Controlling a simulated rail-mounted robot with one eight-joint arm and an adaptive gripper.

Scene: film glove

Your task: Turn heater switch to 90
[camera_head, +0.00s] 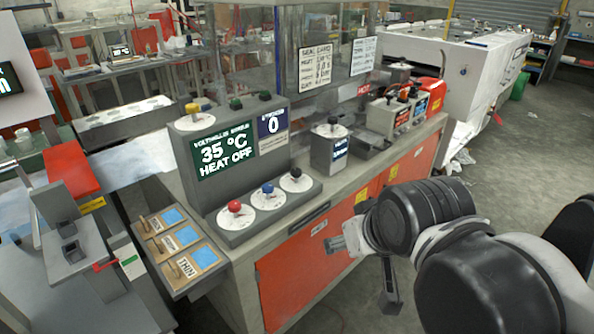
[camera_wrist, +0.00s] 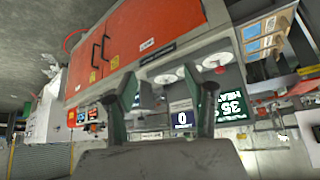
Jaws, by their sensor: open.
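A small grey box (camera_head: 328,155) with a black knob (camera_head: 332,121) on a white dial stands on the counter in the head view. Its blue label is too small to read surely, so I cannot tell if it is the heater switch. Left of it, a grey console (camera_head: 238,222) has red (camera_head: 235,206), blue (camera_head: 268,188) and black (camera_head: 296,173) knobs. Its green display (camera_head: 226,151) reads 35 °C, HEAT OFF; the display also shows inverted in the wrist view (camera_wrist: 231,105). My gripper (camera_head: 367,272) is open and empty before the orange cabinet, apart from all knobs; both fingers show in the wrist view (camera_wrist: 166,92).
The orange cabinet (camera_head: 300,270) fronts the counter. A tray of tagged switches (camera_head: 178,250) sits at its left end. Another grey box with a red part (camera_head: 400,112) stands farther right. A clear panel (camera_head: 240,60) rises behind the console. Open floor lies right of the cabinet.

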